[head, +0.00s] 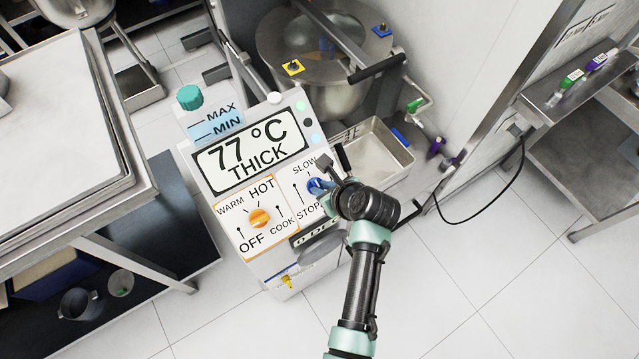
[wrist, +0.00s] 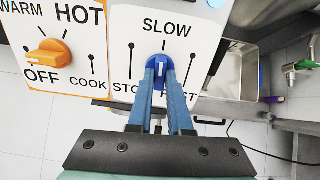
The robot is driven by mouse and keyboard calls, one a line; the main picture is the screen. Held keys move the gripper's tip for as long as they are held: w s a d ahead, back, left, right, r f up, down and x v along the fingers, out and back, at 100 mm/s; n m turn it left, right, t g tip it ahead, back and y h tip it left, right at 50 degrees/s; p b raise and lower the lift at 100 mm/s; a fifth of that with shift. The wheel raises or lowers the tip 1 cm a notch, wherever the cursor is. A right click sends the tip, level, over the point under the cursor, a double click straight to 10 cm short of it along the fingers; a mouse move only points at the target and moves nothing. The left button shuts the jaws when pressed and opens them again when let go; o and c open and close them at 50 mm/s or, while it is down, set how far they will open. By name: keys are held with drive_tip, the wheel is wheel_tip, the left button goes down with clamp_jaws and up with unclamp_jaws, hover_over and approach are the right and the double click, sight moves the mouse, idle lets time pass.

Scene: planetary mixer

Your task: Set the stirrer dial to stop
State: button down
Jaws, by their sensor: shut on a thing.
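The stirrer dial (wrist: 160,68) is a blue knob with a white mark, on a white panel labelled SLOW at top, STOP at lower left and FAST at lower right. The mark stands upright in the wrist view, in line with SLOW. My gripper (wrist: 161,82) is shut on the dial, one blue finger on each side. The fingers partly cover the STOP and FAST labels. In the head view the dial (head: 315,185) shows beside my gripper (head: 325,188), which hides part of the panel.
An orange heat dial (head: 259,217) sits left of the stirrer dial, near OFF, WARM, HOT and COOK. The display (head: 252,157) above reads 77 °C THICK. A metal bowl (head: 330,90) stands behind the panel. A steel tray (head: 378,160) is at right; open floor lies in front.

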drive_tip(key=n, duration=0.3)
drive_tip(key=shift+n, duration=0.4)
drive_tip(key=shift+n, duration=2.3)
drive_tip(key=n, duration=0.2)
drive_tip(key=shift+n, duration=0.4)
drive_tip(key=c, duration=0.7)
unclamp_jaws()
